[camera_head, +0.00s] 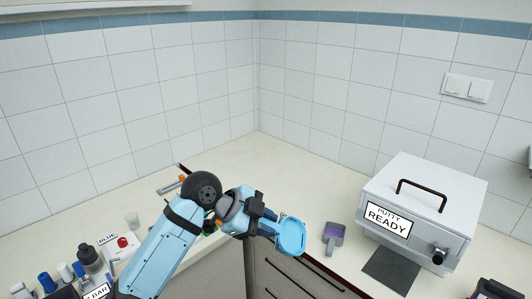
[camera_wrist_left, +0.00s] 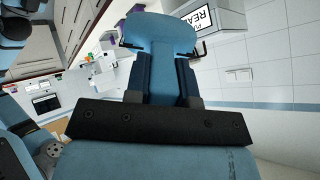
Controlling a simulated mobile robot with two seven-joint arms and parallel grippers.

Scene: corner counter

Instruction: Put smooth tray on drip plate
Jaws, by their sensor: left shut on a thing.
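A light blue, rounded tray with a raised rim, which I take as the smooth tray (camera_head: 291,237), is held in my left gripper (camera_head: 268,229), out over the counter's front edge in the head view. In the left wrist view the tray (camera_wrist_left: 160,35) sits between the two dark blue fingers of my left gripper (camera_wrist_left: 163,75), which are shut on its near end. A dark square plate, likely the drip plate (camera_head: 391,271), lies at the foot of the white box, to the right of the gripper and apart from it. Nothing shows on its visible surface. My right gripper is not in view.
The white box (camera_head: 425,200) labelled "PUTTY READY" has a handle on top and a dark knob. A grey and purple tray (camera_head: 333,237) lies between my left gripper and the plate. Several bottles (camera_head: 65,272) crowd the left counter. The back corner counter (camera_head: 270,165) is clear.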

